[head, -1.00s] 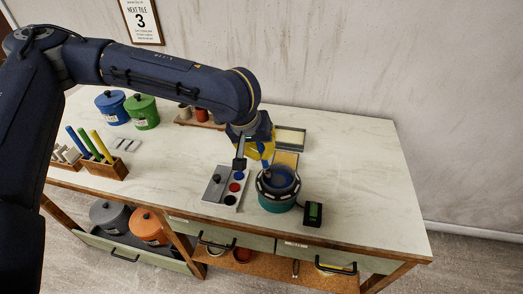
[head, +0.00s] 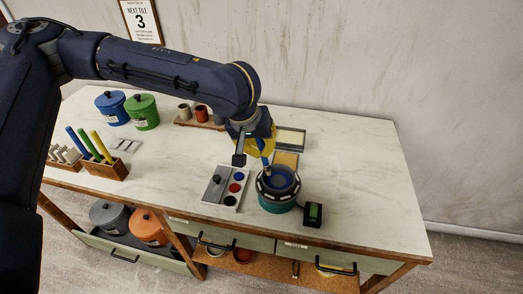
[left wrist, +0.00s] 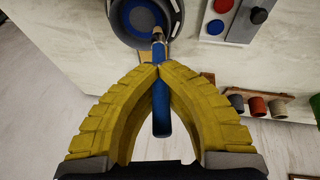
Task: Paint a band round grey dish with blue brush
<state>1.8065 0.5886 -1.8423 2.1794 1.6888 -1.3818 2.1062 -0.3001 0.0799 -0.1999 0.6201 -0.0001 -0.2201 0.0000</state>
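The grey dish (head: 266,184) sits on the round teal turntable (head: 277,205) near the front of the bench. Blue colour shows inside it, and it also shows at the top of the left wrist view (left wrist: 174,30). My left gripper (head: 262,148), with yellow fingers, is shut on the blue brush (left wrist: 160,95). The brush's handle runs between the fingertips, and its tip points at the dish's near rim in the left wrist view. I cannot tell whether the tip touches the dish. My right gripper is in neither view.
Lidded pots (head: 143,111) and a tool rack (head: 106,168) stand at left. The bench's right side is clear.

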